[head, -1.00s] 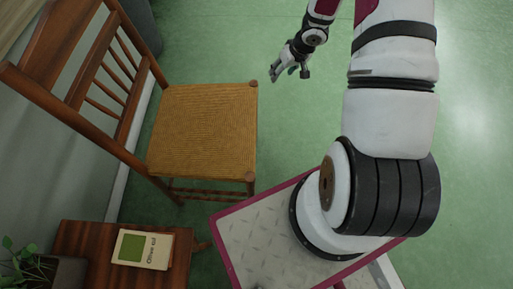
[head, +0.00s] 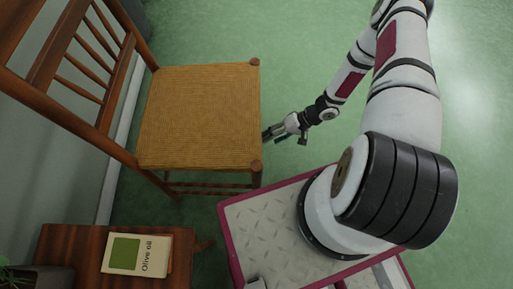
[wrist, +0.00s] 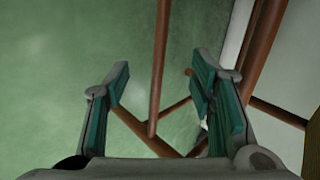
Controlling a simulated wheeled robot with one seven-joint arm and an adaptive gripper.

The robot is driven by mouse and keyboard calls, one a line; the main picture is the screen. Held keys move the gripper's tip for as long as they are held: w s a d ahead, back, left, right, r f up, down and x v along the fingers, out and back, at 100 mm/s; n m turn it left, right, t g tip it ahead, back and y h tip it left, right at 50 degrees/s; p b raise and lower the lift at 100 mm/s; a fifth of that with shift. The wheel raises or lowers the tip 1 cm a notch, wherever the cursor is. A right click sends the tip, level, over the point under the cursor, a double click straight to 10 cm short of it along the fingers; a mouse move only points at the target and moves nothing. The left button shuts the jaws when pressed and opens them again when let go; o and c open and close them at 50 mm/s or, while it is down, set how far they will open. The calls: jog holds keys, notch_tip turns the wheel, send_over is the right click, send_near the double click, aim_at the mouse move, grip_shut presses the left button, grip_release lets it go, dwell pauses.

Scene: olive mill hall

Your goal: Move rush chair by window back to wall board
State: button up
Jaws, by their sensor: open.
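The rush chair (head: 201,115) has a brown wooden frame and a woven yellow-brown seat. It stands upright at the left in the head view, its slatted back (head: 85,60) toward the grey wall. My gripper (head: 267,134) is open beside the right edge of the seat, between the two corner posts. In the wrist view my gripper (wrist: 163,90) has its green-padded fingers spread. A brown chair bar (wrist: 159,65) shows in the gap between them, with crossing bars behind. I cannot tell whether the fingers touch the chair. No wall board can be made out.
The green floor (head: 300,60) is clear beyond my gripper and to the right.

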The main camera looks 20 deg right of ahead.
jog(key=b+x, duration=0.4)
jog(key=x, duration=0.6)
jog(key=shift+b, duration=0.4)
grip_shut()
dwell(0.5)
jog(key=w+a, duration=0.1)
jog(key=a, duration=0.8)
jog(key=shift+w+a+r, duration=0.15)
jog(key=shift+w+a, duration=0.05)
jog(key=shift+w, duration=0.15)
dwell(0.6)
